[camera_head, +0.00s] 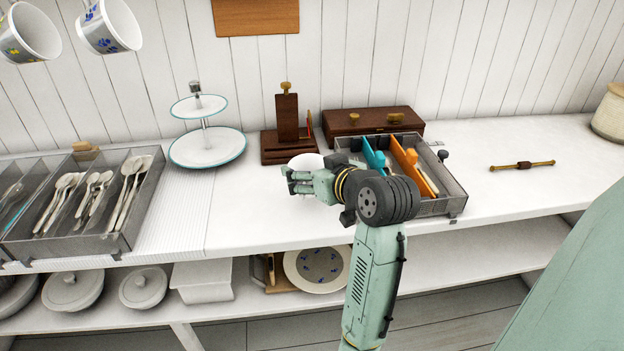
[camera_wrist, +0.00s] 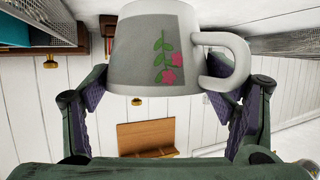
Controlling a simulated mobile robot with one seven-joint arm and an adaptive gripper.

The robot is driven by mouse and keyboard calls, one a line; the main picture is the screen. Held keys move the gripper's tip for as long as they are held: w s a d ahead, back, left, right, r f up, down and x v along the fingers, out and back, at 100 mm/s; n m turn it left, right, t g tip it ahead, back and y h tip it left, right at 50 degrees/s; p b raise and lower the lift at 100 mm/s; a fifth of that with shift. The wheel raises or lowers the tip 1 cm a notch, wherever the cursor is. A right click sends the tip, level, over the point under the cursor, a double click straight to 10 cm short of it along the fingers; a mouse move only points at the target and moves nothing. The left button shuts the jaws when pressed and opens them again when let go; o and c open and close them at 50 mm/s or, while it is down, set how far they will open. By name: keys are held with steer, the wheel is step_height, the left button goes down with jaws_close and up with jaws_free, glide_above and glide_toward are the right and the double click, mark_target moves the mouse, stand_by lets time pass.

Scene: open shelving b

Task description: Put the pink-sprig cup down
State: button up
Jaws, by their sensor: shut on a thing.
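The pink-sprig cup (camera_wrist: 140,60) is held between the two fingers of my gripper (camera_wrist: 158,92) in the wrist view. It is pale grey-white with pink flowers and green leaves, and its handle sticks out to the right. In the head view a white part of the cup (camera_head: 306,161) shows behind my gripper (camera_head: 298,182), over the white counter (camera_head: 245,215). My gripper hides most of the cup there. I cannot tell whether its base touches the counter.
A mesh organiser (camera_head: 448,200) with orange and blue items stands right of my gripper. A dark wooden stand (camera_head: 288,125) and a wooden box (camera_head: 372,122) are behind. A tiered stand (camera_head: 205,148) is left, beyond free counter. Two cups (camera_head: 108,28) hang upper left.

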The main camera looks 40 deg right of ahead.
steer(key=shift+w+f+p, duration=0.1)
steer(key=shift+f+p, duration=0.25)
steer(key=shift+f, duration=1.4)
steer(key=shift+f, duration=0.1)
steer(key=o, duration=1.3)
